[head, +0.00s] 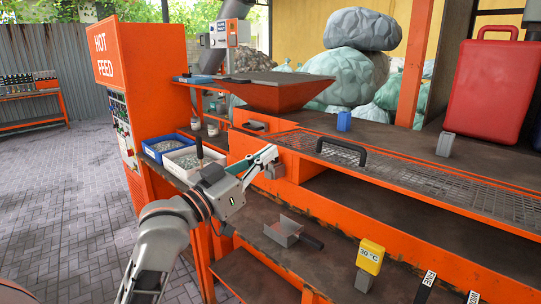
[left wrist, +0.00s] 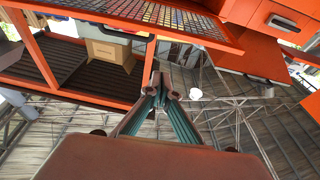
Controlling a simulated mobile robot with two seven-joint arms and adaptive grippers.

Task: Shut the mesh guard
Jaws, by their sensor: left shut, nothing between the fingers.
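The mesh guard (head: 430,188) is a long wire-mesh panel in an orange frame on the orange machine. It lies nearly flat, with an open dark gap below its front edge. A black bar handle (head: 342,150) stands on its left part. In the left wrist view the mesh (left wrist: 165,14) crosses the top, seen from below. My left gripper (head: 268,158) is shut and empty, in front of the machine by the guard's left end and left of the handle. Its fingertips (left wrist: 162,84) meet in the left wrist view. Whether it touches the machine, I cannot tell. My right gripper is out of view.
An orange hopper (head: 275,95) stands behind the guard. A blue bin (head: 158,147) and a white bin (head: 190,160) sit left of my gripper. A metal scoop (head: 284,231) and a yellow 30 °C block (head: 370,256) are on the lower front ledge. A red canister (head: 492,90) stands at right.

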